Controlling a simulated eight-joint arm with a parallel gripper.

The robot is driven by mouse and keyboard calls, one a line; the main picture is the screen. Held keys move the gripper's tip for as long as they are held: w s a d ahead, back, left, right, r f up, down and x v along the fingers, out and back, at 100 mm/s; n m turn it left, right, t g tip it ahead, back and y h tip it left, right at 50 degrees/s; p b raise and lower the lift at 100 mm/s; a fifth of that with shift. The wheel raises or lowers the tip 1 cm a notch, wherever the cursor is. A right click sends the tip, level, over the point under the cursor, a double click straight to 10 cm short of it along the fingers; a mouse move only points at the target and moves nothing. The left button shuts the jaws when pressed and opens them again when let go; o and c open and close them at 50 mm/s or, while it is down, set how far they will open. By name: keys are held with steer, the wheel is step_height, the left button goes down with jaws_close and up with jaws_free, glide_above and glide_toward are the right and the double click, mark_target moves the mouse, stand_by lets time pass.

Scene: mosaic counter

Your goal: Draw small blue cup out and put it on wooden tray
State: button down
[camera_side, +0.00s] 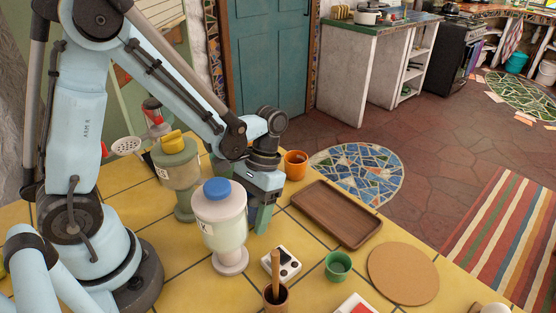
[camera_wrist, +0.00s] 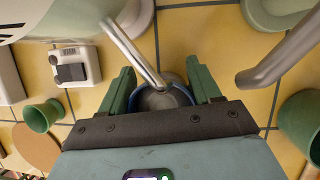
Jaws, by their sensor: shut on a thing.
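The small blue cup (camera_wrist: 160,98) shows in the wrist view, a round vessel with a blue rim and grey inside. My gripper (camera_wrist: 163,88) has its green fingers on either side of the cup, shut on it. In the side view my gripper (camera_side: 263,218) points down just behind the blue-lidded dispenser, and the cup is hidden there. The wooden tray (camera_side: 335,213), brown, rectangular and empty, lies on the counter to the right of my gripper. I cannot tell whether the cup touches the counter.
The blue-lidded dispenser (camera_side: 220,222) and a yellow-lidded dispenser (camera_side: 180,170) stand close by. A bent metal rod (camera_wrist: 135,52) crosses near the cup. An orange cup (camera_side: 295,165), black-and-white device (camera_side: 283,264), green cup (camera_side: 338,266) and cork mat (camera_side: 403,274) surround the tray.

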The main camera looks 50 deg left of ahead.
steer(key=shift+w+d, duration=0.1)
steer(key=shift+w+d, duration=1.3)
steer(key=shift+w, duration=0.2)
step_height(320, 180, up, 6)
stand_by(1.0)
step_height(320, 180, up, 3)
steer(key=n+t+h, duration=0.3)
steer(key=n, duration=0.9)
glide_above(339, 219)
steer(key=a, duration=0.1)
steer(key=shift+f, duration=3.85)
steer(key=shift+w+f, duration=0.1)
steer(key=shift+f, duration=0.9)
